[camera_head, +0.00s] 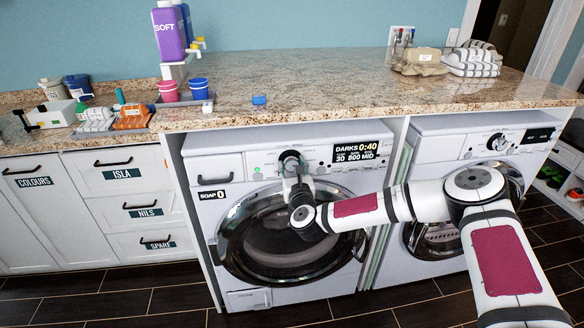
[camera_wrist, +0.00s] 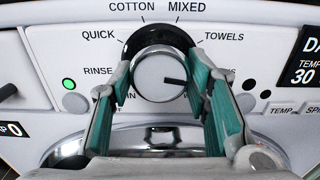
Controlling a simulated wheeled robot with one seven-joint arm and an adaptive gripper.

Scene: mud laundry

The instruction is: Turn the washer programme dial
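The washer programme dial (camera_wrist: 158,73) is a round silver knob on a black ring, on the white panel of the left washer. Its dark pointer line points right and slightly down. RINSE, QUICK, COTTON, MIXED and TOWELS show around it; lower labels are partly hidden by my fingers. The washer display (camera_head: 362,153) reads DARKS 0:40, 30, 800, MID. My gripper (camera_wrist: 158,82) is open, with one teal-padded finger on each side of the knob. I cannot tell whether the pads touch it. In the head view my gripper (camera_head: 298,180) is just below the dial (camera_head: 290,159).
The round washer door (camera_head: 285,250) is below the dial. A green light (camera_wrist: 69,84) is lit left of it. A second machine (camera_head: 465,150) stands to the right. The granite counter (camera_head: 320,85) above holds a purple SOFT bottle (camera_head: 169,35), cups and folded towels.

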